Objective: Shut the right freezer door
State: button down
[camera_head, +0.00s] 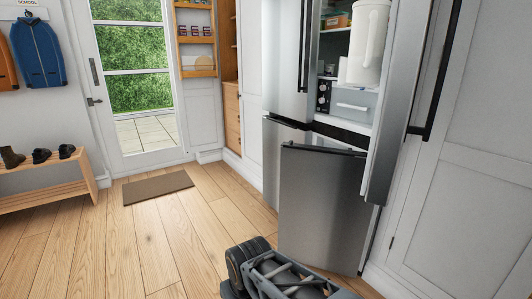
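The right freezer door (322,208) is the lower right grey steel panel of the fridge-freezer, with a dark handle strip (325,151) along its top edge. It stands ajar, its left edge swung out from the cabinet. The left freezer door (288,158) beside it looks closed and is partly hidden behind the right one. My gripper (246,262) shows at the bottom of the view as dark pads on a grey linkage, low and in front of the door's lower left side. I see nothing held; whether its fingers are open or shut is unclear.
The upper right fridge door (396,105) hangs wide open over the right side, showing stocked shelves and a white jug (368,45). Wooden floor (140,245) is clear to the left. A brown mat (157,187) and shoe bench (45,180) lie farther left.

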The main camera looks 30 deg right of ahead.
aim_at(324, 221)
jog(key=u, duration=0.1)
jog(key=i, duration=1.25)
jog(key=z, duration=0.5)
